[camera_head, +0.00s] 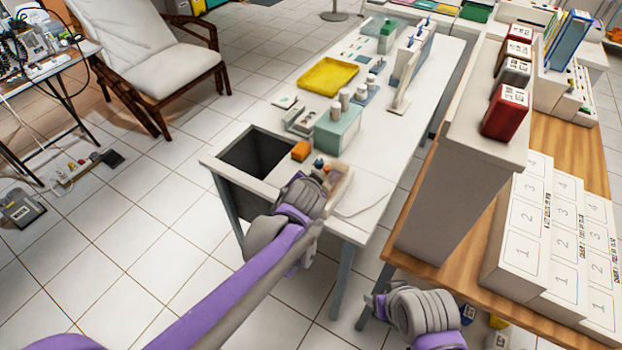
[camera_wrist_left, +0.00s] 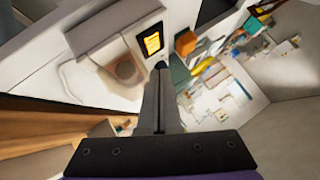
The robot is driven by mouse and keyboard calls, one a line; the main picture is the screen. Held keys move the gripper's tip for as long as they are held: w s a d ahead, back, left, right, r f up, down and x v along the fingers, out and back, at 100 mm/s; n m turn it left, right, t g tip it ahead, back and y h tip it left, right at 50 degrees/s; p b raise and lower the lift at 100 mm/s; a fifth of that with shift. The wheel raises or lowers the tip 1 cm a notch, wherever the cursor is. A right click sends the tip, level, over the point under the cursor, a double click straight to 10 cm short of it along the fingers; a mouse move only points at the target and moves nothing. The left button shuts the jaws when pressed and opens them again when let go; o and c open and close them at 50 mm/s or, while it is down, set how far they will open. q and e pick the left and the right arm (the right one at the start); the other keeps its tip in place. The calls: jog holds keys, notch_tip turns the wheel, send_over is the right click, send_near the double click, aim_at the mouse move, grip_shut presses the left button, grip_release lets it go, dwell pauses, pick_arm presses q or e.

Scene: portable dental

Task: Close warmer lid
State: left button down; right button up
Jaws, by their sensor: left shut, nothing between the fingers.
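The warmer appears to be the pale box (camera_head: 340,184) at the near end of the white table, partly hidden by my left arm. In the left wrist view it shows as a grey-edged body (camera_wrist_left: 112,30) with a lit yellow display (camera_wrist_left: 152,42) and a blurred round area. A white panel with a rounded corner (camera_head: 366,194), likely its lid, lies out to the right of the box; it also shows in the left wrist view (camera_wrist_left: 85,82). My left gripper (camera_wrist_left: 161,72) is shut and empty, beside the warmer's display side. My right gripper (camera_head: 374,301) is low at the right; its fingers are unclear.
A wooden table (camera_head: 460,212) with a tall divider stands right.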

dwell(0.6)
pick_arm(q)
jog(key=shift+r+p, duration=0.3)
jog(key=shift+r, duration=0.05)
jog(key=s+a+r+p, duration=0.3)
jog(key=s+a+r, duration=0.1)
jog(key=r, duration=0.6)
jog(key=shift+s+r, duration=0.2)
jog(key=shift+s, duration=0.65)
jog(key=s+a+f+n+g+y+p, duration=0.1)
jog(key=s+a+f+n, duration=0.3)
jog(key=s+a, duration=0.5)
jog(key=s+a+f+n+g+p, duration=0.1)
jog(key=s+a+f+n+g, duration=0.2)
jog(key=s+a, duration=0.6)
jog(key=s+f+n, duration=0.2)
jog(key=s, duration=0.3)
jog(key=shift+a+f+n+g+y, duration=0.15)
jog(key=shift+f+n+g+y, duration=0.15)
jog(key=shift+f+g+y, duration=0.1)
